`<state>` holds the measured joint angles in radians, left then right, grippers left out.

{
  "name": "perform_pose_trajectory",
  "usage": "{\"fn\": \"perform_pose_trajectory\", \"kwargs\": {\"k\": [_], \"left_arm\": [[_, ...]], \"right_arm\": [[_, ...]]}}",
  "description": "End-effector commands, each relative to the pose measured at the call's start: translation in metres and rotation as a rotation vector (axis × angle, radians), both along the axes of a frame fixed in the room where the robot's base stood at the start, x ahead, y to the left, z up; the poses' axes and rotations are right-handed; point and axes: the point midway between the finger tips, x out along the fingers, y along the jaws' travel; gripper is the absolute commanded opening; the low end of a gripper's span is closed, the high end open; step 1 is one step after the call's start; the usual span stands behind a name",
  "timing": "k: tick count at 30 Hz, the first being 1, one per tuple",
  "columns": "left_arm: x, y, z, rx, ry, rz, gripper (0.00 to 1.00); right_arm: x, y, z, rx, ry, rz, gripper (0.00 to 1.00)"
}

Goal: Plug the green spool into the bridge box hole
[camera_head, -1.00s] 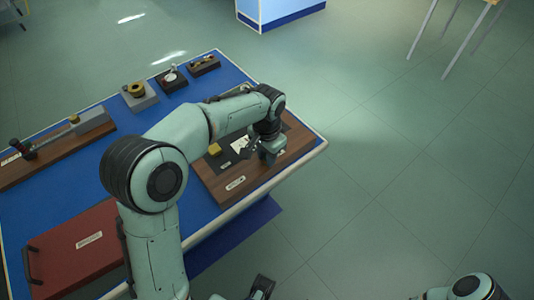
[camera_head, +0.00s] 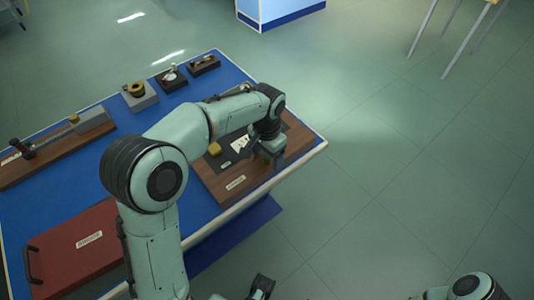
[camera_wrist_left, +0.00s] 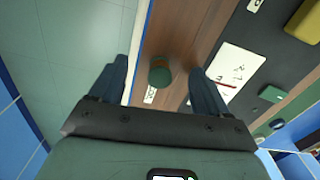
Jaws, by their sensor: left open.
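The green spool (camera_wrist_left: 160,74) is a short round piece with a brownish band, seen in the left wrist view over the brown wood. It lies between the two fingers of my left gripper (camera_wrist_left: 160,80), with a gap on each side. The gripper is open. In the head view my left gripper (camera_head: 269,158) is over the right part of a wooden box (camera_head: 235,184) with a dark top panel and a white label. The spool is hidden there. I cannot make out which part is the bridge box hole.
A yellow block (camera_head: 214,149) and a white card (camera_head: 240,143) lie on the dark panel. A red case (camera_head: 75,250), a long wooden bench unit (camera_head: 60,155) and small dark boxes stand on the blue table (camera_head: 130,170).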

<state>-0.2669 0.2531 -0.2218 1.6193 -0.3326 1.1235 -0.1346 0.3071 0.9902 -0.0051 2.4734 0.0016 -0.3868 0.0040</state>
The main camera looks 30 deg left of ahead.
Motion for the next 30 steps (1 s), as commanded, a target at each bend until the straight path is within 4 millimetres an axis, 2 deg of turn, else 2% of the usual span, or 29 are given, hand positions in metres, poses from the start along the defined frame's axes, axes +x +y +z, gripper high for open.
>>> {"fn": "perform_pose_trajectory", "kwargs": {"k": [5,7,11,21,25,30], "left_arm": [[0.000,0.000,0.000,0.000,0.000,0.000,0.77],[0.001,0.000,0.008,-0.001,-0.003,0.000,0.77],[0.001,0.000,0.032,0.000,-0.005,0.001,0.77],[0.001,0.000,0.107,0.000,-0.004,0.000,0.77],[0.001,0.000,0.124,0.000,-0.002,0.000,0.77],[0.000,0.000,0.133,0.000,0.000,0.000,0.77]], "right_arm": [[0.003,0.000,0.001,-0.001,-0.008,-0.002,0.43],[0.003,0.000,0.003,-0.001,-0.007,-0.001,0.43],[0.002,0.000,0.006,0.000,-0.002,0.000,0.43],[0.005,0.000,0.021,0.001,-0.005,0.000,0.43],[0.006,0.000,0.025,0.000,-0.007,0.000,0.43],[0.006,0.000,0.027,0.000,-0.007,0.001,0.43]]}}
